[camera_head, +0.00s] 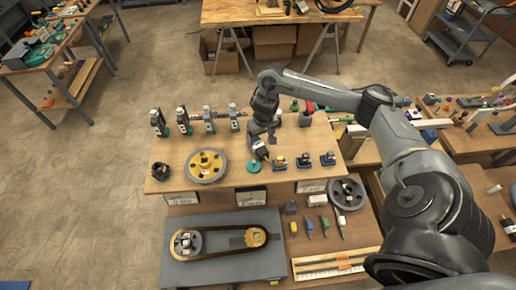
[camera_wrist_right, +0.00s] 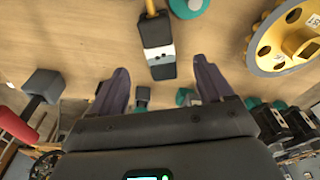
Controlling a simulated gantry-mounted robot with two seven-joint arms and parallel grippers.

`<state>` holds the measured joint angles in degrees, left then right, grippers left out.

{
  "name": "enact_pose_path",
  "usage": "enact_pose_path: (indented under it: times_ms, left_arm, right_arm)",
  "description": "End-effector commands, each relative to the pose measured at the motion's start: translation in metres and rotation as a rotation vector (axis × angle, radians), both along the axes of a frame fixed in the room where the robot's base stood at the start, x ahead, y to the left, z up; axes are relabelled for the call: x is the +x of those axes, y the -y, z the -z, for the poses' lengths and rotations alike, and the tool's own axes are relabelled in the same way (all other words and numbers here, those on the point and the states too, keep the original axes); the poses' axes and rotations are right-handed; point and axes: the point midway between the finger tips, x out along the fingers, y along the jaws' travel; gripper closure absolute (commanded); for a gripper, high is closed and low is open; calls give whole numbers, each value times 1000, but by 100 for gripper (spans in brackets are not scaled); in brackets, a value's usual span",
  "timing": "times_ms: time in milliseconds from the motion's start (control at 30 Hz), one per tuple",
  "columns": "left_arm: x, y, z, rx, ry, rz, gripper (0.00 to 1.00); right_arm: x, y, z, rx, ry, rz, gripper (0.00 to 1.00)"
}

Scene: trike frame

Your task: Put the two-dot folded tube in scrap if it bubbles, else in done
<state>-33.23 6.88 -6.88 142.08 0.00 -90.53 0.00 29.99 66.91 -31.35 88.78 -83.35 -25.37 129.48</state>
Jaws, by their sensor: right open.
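My right gripper (camera_head: 257,140) is open and points down over the far wooden bench, near its middle. In the right wrist view, a black block with a pale band (camera_wrist_right: 158,52) lies in line with the gap between the open fingers (camera_wrist_right: 161,70); small dark marks show on its band, and I cannot tell whether the fingers touch it. I cannot tell which thing is the two-dot folded tube, and no bubbles show. White labels (camera_head: 251,195) sit on the bench's front edge, too small to read. My left gripper is not in view.
A yellow gear wheel (camera_head: 207,166) lies left of the gripper and a green disc (camera_head: 254,166) just in front of it. Several upright black-and-grey units stand behind, and small blue-and-yellow pieces (camera_head: 304,161) sit to the right. A belt-and-pulley plate (camera_head: 215,272) fills the near left.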

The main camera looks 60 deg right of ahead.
Motion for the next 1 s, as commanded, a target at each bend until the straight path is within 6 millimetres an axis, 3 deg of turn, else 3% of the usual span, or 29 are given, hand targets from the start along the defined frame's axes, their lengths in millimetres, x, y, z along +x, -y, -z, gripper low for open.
enact_pose_path:
  times_ms: [100, 367, 700, 1000]
  left_arm:
    - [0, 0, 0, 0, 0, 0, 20]
    - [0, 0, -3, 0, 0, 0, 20]
    - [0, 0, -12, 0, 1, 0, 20]
    - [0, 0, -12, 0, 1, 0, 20]
  right_arm:
    - [2, 1, 14, 1, -1, 0, 20]
    - [3, 2, 27, -2, -1, -3, 20]
    - [6, 6, 68, -1, -1, -2, 20]
    - [7, 7, 75, -3, 0, -4, 20]
